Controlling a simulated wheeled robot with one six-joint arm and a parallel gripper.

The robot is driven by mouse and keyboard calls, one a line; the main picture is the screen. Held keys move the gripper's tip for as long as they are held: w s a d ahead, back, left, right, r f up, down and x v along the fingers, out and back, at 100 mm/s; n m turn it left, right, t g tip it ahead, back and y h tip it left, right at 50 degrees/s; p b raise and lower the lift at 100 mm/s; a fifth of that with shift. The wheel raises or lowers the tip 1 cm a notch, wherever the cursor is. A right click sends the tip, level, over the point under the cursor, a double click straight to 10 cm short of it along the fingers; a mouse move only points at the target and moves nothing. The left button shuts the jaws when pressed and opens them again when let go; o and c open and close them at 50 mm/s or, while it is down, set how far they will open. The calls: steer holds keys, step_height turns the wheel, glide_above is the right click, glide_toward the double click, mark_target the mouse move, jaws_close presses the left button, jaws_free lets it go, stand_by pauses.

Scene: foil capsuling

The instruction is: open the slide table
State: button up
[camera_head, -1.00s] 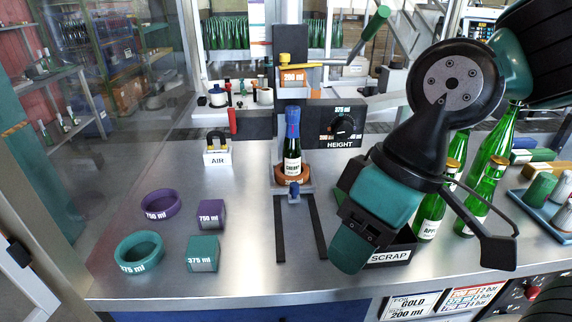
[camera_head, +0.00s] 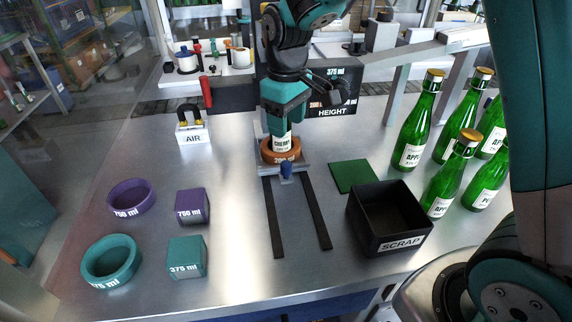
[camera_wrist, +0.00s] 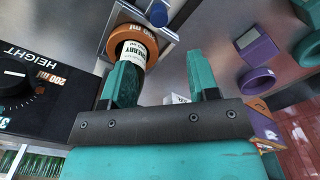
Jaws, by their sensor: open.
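The slide table (camera_head: 303,169) is a small metal plate at the back end of two black rails (camera_head: 317,218). On it sits an orange 200 ml ring (camera_head: 268,155) around a cherry-labelled bottle (camera_head: 282,142). A blue knob (camera_head: 286,168) is on its front; it also shows at the top of the wrist view (camera_wrist: 157,14). My gripper (camera_head: 283,122) hangs over the bottle and hides its top. In the wrist view, my gripper (camera_wrist: 166,84) is open; one finger overlaps the bottle and the other is apart from it. Contact cannot be told.
The HEIGHT dial box (camera_head: 335,92) stands just behind. A black SCRAP bin (camera_head: 390,240), a green pad (camera_head: 354,176) and several green bottles (camera_head: 415,130) are to the right. Purple (camera_head: 193,206) and teal (camera_head: 187,258) blocks stand left. The rails are clear.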

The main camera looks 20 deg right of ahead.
mark_target(286, 163)
step_height(286, 163, down, 12)
steer(key=p, duration=0.3)
steer(key=shift+w+f, duration=0.1)
steer(key=shift+c, duration=0.2)
jaws_close()
